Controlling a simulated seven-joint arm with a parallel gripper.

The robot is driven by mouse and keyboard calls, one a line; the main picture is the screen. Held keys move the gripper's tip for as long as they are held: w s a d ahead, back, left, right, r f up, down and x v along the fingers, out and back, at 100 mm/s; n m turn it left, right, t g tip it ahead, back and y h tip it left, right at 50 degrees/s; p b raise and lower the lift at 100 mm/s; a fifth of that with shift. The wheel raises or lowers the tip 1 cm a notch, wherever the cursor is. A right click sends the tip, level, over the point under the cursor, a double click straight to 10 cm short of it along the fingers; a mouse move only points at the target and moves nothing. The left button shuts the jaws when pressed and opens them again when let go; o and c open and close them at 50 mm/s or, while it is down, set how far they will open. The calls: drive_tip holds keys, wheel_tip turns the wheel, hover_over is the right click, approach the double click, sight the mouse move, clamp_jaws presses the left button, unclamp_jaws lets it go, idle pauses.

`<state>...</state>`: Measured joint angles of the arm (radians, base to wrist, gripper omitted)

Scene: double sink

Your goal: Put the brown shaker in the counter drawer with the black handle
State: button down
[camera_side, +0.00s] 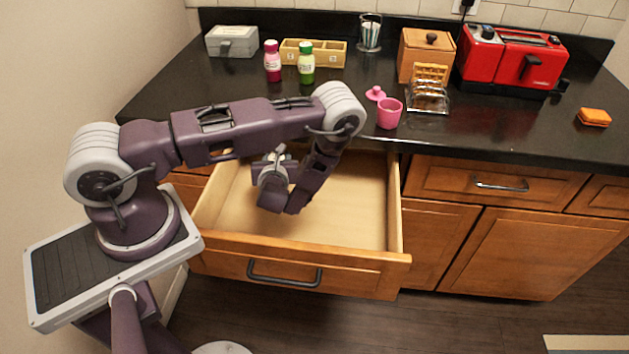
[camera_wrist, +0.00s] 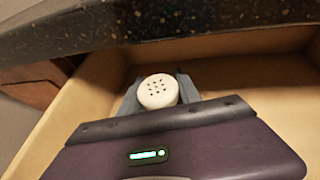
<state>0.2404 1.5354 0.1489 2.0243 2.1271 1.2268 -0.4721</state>
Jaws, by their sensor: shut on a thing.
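The counter drawer (camera_side: 240,195) is pulled open, with its black handle (camera_side: 285,275) on the front. My gripper (camera_wrist: 158,86) is shut on the shaker (camera_wrist: 157,92), whose white, holed top shows between the fingers in the wrist view. The shaker's body is mostly hidden, with only a thin reddish-brown edge visible. In the side view my gripper (camera_side: 277,157) is over the drawer opening, near the counter edge; the shaker cannot be made out there. The pale drawer interior also shows behind the gripper in the wrist view (camera_wrist: 245,85). Whether the shaker touches the drawer floor cannot be told.
The dark counter overhangs the drawer's back. On it are a pink cup (camera_side: 389,113), a toast rack (camera_side: 428,95), a red toaster (camera_side: 512,58), a wooden box (camera_side: 424,55), pink (camera_side: 272,62) and green (camera_side: 306,64) bottles. The visible drawer floor is bare.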

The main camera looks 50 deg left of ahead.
drive_tip(key=w+d, duration=0.8)
drive_tip(key=shift+f, duration=1.75)
drive_tip(key=c, duration=0.9)
unclamp_jaws()
drive_tip(key=shift+f, duration=0.15)
drive_tip(key=shift+o, duration=0.2)
